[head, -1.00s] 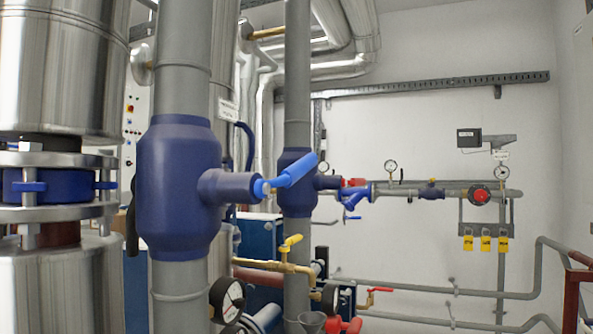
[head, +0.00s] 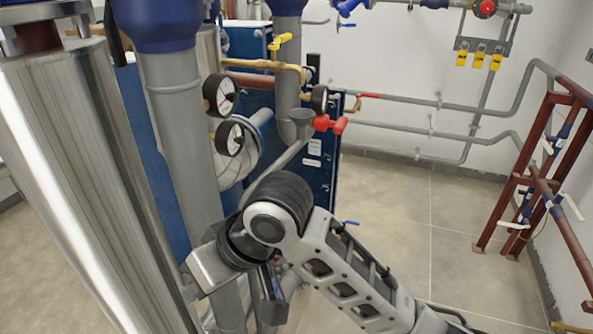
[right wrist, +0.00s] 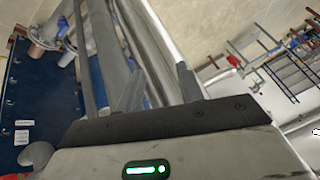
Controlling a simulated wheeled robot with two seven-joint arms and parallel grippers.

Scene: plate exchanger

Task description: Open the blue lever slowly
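The large blue lever on the front valve is outside the head view now; only the lower part of that dark blue valve body (head: 160,22) shows at the top left. A small blue lever (head: 349,223) shows low beside the blue plate exchanger, and another small blue handle (head: 346,24) shows at the top on the wall piping. I cannot tell whether either is the task's lever. My right gripper (head: 268,300) is low in front of the grey pipe, pointing down. In the right wrist view its fingers (right wrist: 135,45) stand apart with nothing visible held. My left gripper is not in view.
A steel cylinder (head: 90,190) fills the left. A thick grey pipe (head: 175,130) stands beside my right gripper. Gauges (head: 220,95), a yellow valve handle (head: 282,41) and a red valve (head: 330,124) are behind. The floor (head: 400,220) at right is clear up to a red frame (head: 515,190).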

